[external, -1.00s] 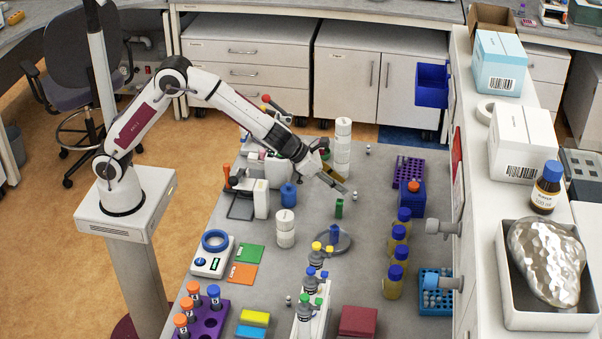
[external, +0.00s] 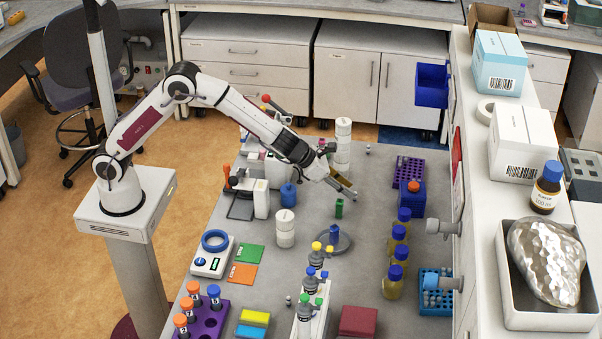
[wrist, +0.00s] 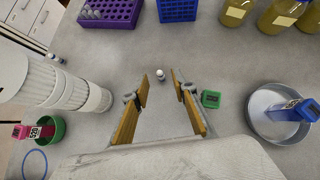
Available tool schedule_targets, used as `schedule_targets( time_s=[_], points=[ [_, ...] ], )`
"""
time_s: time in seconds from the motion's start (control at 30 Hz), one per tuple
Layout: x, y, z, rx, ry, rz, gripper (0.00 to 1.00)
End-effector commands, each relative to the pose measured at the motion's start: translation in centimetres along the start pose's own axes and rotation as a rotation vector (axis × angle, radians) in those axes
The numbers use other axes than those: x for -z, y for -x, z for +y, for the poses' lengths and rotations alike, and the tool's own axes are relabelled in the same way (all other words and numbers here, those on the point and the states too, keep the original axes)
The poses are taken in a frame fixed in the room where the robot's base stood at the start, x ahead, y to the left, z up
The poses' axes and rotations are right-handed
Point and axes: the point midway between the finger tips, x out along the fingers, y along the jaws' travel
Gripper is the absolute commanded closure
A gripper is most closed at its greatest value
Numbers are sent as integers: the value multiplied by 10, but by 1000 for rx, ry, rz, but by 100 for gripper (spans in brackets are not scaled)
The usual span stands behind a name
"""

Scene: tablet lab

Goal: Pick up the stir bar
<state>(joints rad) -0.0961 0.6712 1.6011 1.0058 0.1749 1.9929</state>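My gripper (external: 343,188) is open and empty, low over the grey bench. In the wrist view its two brownish-yellow fingers (wrist: 160,80) stand apart. A small grey-and-white piece (wrist: 160,73) lies on the bench beyond the fingertips, lined up with the gap. A similar small piece (wrist: 56,58) lies farther left, also in the external view (external: 367,148). A green block (wrist: 210,99) stands just right of the right finger (external: 339,208). A blue piece (wrist: 292,109) sits in a round metal dish (wrist: 262,124). I cannot tell for certain which thing is the stir bar.
A tall white ribbed stack (wrist: 62,88) stands left of the gripper. Purple (wrist: 112,12) and blue (wrist: 178,9) racks are at the far side. Blue-capped yellow bottles (external: 399,234) stand at the right. Bare bench surrounds the small piece.

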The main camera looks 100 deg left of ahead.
Motion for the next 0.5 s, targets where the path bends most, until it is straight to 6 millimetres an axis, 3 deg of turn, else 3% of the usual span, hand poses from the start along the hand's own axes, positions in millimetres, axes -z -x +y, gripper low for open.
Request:
schedule_targets(
  time_s=[0.5],
  points=[
    [-2,-41,0,0,0,0,73]
  ],
)
